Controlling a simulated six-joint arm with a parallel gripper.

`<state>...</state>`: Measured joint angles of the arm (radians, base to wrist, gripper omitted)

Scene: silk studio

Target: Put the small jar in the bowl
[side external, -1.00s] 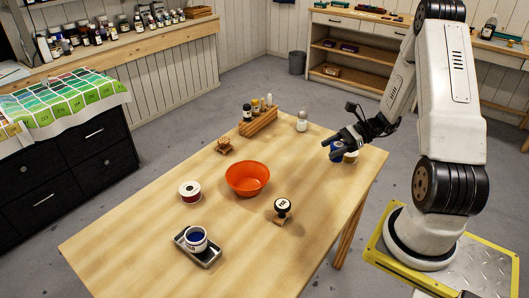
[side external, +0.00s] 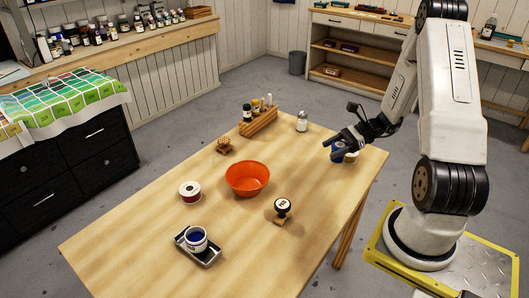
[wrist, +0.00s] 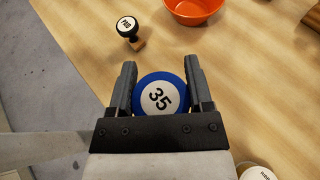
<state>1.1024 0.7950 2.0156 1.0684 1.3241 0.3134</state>
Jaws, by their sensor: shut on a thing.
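A small jar with a blue lid marked 35 (wrist: 161,95) is between the fingers of my gripper (wrist: 160,85) in the wrist view. The gripper is shut on it, one finger on each side. In the side view the gripper (side external: 334,146) and the blue jar (side external: 337,153) are at the table's far right part; the fingers partly hide the jar. The orange bowl (side external: 247,179) stands upright near the table's middle, left of the gripper. Its rim also shows at the top of the wrist view (wrist: 193,12). The bowl looks empty in the side view.
Another jar with a pale lid (side external: 351,157) stands close beside the held jar. A stamp (side external: 282,207) stands between gripper and bowl, toward the front.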

